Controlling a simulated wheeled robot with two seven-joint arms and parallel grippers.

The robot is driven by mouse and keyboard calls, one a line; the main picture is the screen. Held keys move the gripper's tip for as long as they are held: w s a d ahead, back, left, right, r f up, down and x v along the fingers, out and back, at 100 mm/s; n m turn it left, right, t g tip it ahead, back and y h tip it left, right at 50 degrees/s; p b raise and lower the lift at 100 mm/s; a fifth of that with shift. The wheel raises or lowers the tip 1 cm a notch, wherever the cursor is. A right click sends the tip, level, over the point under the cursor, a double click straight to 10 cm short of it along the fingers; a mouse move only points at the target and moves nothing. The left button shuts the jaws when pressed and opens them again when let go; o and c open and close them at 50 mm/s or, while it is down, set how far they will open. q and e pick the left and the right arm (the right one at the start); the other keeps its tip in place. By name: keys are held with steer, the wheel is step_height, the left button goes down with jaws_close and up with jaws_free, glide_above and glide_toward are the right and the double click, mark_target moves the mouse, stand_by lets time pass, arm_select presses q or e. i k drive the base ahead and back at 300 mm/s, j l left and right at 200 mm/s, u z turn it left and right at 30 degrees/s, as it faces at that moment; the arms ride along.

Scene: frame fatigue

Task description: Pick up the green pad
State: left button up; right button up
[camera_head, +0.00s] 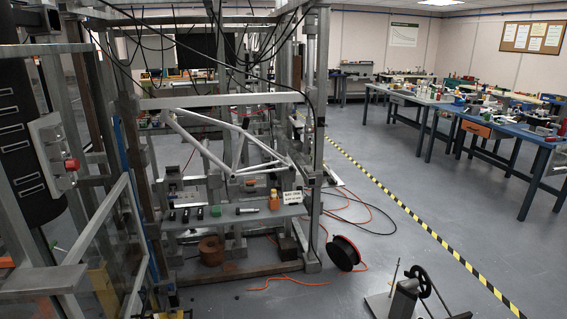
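I cannot make out a green pad anywhere in the head view. A grey shelf (235,219) at the front of the metal test frame holds several small dark blocks (200,213), a dark cylindrical tool (247,210) and an orange-yellow item (274,199). These are too small to tell in detail. A white bicycle-type frame (205,150) is mounted above the shelf. Neither of my grippers can be seen.
A black cable reel (343,253) and orange cable (285,282) lie on the floor. A hand-wheel device (408,295) stands at the front right. Blue workbenches (510,130) stand at the right.

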mark_target(216, 211)
steer(key=i, duration=0.5)
steer(key=i+l+u, duration=0.1)
steer(key=i, duration=0.35)
steer(key=i+l, duration=0.15)
steer(key=i, duration=0.35)
steer(key=i+l+u, duration=0.15)
steer(key=i, duration=0.3)
